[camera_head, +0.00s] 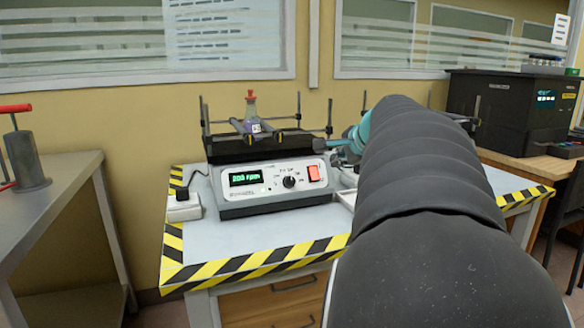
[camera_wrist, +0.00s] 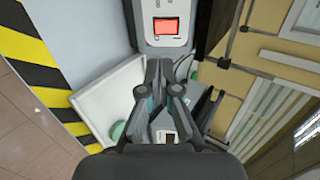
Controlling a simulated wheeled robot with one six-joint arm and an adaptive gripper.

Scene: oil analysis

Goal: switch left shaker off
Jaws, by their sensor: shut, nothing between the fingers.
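The left shaker (camera_head: 270,188) stands on the table. Its green display (camera_head: 246,178) is lit and seems to read about 200 rpm. Its red rocker switch (camera_head: 314,173) is at the right of the front panel, and the switch shows lit red-orange in the wrist view (camera_wrist: 166,26). A flask with a red stopper (camera_head: 251,108) is held on the shaker's platform. My gripper (camera_wrist: 166,62) is shut and empty, its tips pointing towards the switch and looking apart from it. In the head view my arm hides most of the gripper.
The table (camera_head: 270,235) has a yellow-black striped edge. A white tray (camera_wrist: 95,98) lies beside the shaker, with a green object (camera_wrist: 118,130) at it. A power socket block (camera_head: 184,208) is at the left. A black machine (camera_head: 515,105) stands at the right.

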